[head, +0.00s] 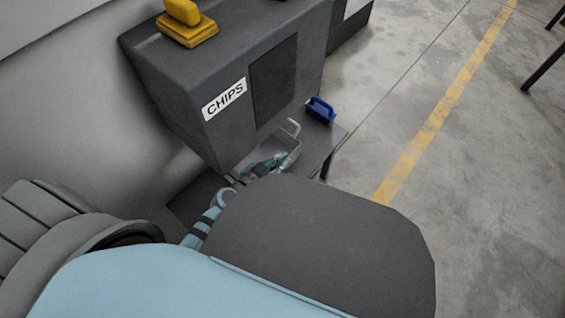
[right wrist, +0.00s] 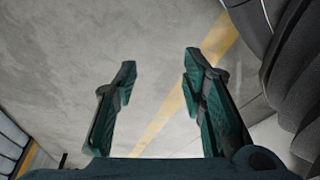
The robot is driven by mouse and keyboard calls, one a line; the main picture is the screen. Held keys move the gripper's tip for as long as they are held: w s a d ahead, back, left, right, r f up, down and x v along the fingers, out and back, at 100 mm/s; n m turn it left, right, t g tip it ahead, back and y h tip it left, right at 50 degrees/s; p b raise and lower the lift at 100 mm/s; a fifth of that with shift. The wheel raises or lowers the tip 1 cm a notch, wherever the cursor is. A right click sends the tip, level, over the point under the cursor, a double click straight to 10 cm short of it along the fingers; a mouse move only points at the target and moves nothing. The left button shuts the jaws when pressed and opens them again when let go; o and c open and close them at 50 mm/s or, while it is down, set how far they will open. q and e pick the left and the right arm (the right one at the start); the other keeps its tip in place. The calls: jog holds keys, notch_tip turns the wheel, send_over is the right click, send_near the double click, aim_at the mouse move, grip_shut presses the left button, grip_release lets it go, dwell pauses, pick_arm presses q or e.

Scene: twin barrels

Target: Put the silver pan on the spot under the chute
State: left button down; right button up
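The silver pan (head: 293,154) is low in front of the dark chute box (head: 210,80) labelled CHIPS, in the head view. Its thin handle or rim sticks up at its far right. My left gripper (head: 270,163) is at the near left side of the pan, its teal fingers overlapping it in the picture. Whether they are closed on the pan is too small and partly hidden to tell. The spot under the chute is not clearly visible. My right gripper (right wrist: 160,66) is open and empty over bare floor in the right wrist view.
A blue brush-like object (head: 320,109) sits on the dark ledge (head: 322,143) right of the pan. A yellow object (head: 188,28) stands on top of the chute box. Open concrete floor with a yellow line (head: 430,120) lies to the right.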

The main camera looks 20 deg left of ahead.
pick_arm(q)
jog(key=shift+f, duration=0.1)
jog(key=c, duration=1.8)
grip_release()
pick_arm(e)
jog(key=shift+r, duration=0.1)
